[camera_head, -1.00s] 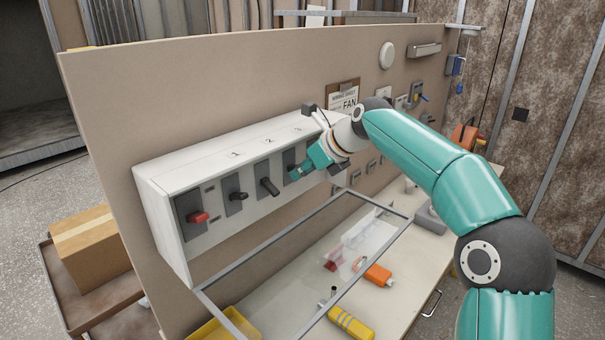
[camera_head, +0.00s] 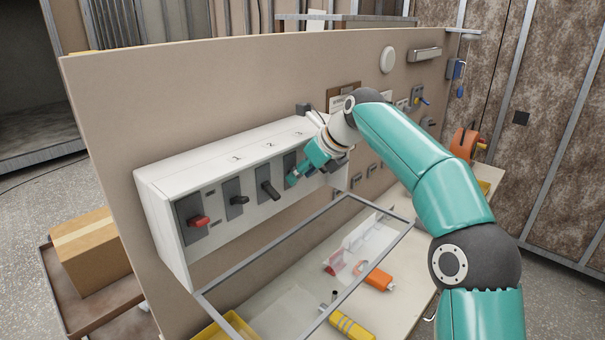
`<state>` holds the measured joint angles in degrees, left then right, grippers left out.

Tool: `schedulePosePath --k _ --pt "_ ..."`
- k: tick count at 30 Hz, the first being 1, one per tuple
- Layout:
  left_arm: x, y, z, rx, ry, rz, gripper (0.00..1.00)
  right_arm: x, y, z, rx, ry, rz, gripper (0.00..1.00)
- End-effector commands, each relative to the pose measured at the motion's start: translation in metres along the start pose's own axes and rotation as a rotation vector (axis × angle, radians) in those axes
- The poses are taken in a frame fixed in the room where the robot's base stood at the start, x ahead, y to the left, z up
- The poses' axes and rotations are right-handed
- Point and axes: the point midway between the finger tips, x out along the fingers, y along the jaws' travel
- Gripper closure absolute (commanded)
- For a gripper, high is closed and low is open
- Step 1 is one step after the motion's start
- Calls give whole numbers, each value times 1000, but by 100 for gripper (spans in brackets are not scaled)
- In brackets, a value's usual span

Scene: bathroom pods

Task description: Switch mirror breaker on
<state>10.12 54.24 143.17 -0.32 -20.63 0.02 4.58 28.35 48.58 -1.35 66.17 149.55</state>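A white breaker box (camera_head: 215,165) is mounted on the beige panel. Its front carries a red-handled switch (camera_head: 199,221) at the left, then black-handled switches numbered 1 (camera_head: 238,199) and 2 (camera_head: 269,190). The switch under number 3 (camera_head: 289,165) is mostly hidden behind my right gripper (camera_head: 293,178). The gripper's fingertips are at that switch's plate. I cannot tell whether they touch the handle or how far apart they are. No label reading "mirror" is legible. My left gripper is not in view.
A clear lid with a grey frame (camera_head: 268,255) sticks out below the box, over the bench. An orange tool (camera_head: 376,278), a yellow tool (camera_head: 350,324) and a yellow tray (camera_head: 226,326) lie beneath. A cardboard box (camera_head: 91,255) stands at the left on a cart.

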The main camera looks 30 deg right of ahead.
Motion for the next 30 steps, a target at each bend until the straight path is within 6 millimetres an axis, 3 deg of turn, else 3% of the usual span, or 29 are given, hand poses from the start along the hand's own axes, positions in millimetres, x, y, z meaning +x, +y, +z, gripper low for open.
schedulePosePath --k 8,14,30 --pt "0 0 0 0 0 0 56 -1 0 0 0 1 0 56" --pt "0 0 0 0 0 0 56 -15 -1 0 0 -1 -1 56" --pt "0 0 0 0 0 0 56 -109 0 -1 0 -1 -1 56"
